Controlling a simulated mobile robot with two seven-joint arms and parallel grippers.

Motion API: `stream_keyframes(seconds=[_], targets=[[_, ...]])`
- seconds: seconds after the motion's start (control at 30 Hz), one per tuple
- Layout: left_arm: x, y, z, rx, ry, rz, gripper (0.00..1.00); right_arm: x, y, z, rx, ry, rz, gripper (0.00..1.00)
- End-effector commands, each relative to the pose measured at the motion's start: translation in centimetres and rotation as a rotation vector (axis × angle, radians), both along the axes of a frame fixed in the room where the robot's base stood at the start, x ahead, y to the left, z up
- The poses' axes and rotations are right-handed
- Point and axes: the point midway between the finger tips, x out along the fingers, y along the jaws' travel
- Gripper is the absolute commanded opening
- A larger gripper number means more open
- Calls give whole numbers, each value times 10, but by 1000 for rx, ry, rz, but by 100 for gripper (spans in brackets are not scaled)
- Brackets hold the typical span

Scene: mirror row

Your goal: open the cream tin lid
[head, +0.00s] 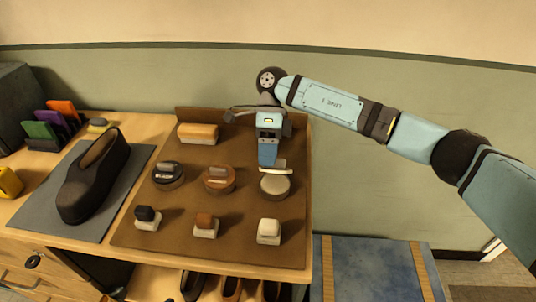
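The cream tin (275,186) is a round tin with a pale top and darker side. It sits at the right end of the middle row on the brown board. A pale bar (276,171) shows at its far edge, just under my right gripper (268,166). My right gripper points down from above, at the far side of the tin. Its fingers look like one blue block, so whether they are apart, or touch the bar, cannot be told. My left gripper is not in view.
A black tin (168,180) and a brown tin (218,182) stand left of the cream tin. Three brushes on blocks, one cream-topped (269,231), stand in front. A tan block (198,133) lies behind. A dark shoe (94,177) rests on a grey mat (48,208).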

Motion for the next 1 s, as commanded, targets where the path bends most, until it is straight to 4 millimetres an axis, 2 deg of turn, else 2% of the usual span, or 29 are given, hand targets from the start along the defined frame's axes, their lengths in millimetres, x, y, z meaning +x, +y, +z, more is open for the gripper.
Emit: stream_keyframes(seconds=[0.17,0.53,0.67,1.0], targets=[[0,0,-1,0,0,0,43,10,-1,11,0,-3,-2,38],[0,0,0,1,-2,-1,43,62,-11,75,-3,-5,-2,38],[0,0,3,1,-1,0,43,76,-15,92,-3,-3,-1,38],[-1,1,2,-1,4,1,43,88,-17,105,1,0,1,38]])
